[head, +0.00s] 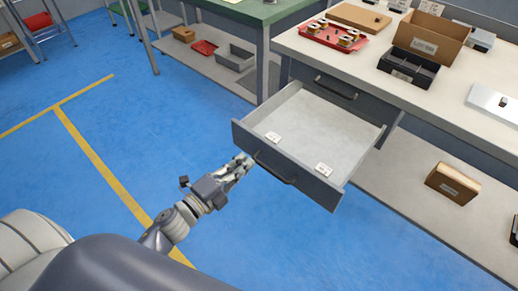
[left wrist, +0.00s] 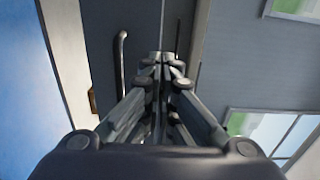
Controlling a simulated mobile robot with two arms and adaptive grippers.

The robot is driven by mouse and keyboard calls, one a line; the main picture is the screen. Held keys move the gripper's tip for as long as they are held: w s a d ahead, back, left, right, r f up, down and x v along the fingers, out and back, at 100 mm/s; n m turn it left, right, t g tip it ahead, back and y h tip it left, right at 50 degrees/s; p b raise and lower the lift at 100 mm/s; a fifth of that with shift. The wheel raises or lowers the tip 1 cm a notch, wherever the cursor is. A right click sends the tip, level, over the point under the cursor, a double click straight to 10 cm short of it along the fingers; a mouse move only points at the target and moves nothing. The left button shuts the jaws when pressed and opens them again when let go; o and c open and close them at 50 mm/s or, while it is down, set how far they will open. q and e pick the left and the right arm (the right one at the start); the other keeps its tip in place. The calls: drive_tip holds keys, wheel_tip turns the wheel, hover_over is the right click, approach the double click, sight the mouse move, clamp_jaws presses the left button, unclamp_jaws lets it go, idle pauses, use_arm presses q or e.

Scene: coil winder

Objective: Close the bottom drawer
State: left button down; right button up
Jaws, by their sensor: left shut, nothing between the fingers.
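The bottom drawer (head: 300,143) is pulled well out from under the workbench. It is grey with a dark bar handle (head: 275,168) on its front, and two small white labelled pieces lie inside. My left gripper (head: 246,162) is shut and empty, close to the left part of the drawer front; I cannot tell whether it touches. In the left wrist view the shut fingers (left wrist: 164,62) point toward the dark drawer front (left wrist: 100,45), with the handle (left wrist: 122,65) left of them. My right gripper is not in view.
Another drawer (head: 337,88) above is shut. The workbench top (head: 360,70) holds a red tray (head: 334,36), a dark bin (head: 408,69) and a cardboard box (head: 432,38). A lower shelf (head: 405,193) carries a brown box (head: 452,184). Blue floor is free at the left.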

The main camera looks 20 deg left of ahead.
sight(265, 143)
use_arm(q)
drive_tip(key=x, duration=0.7)
drive_tip(key=shift+f, duration=0.1)
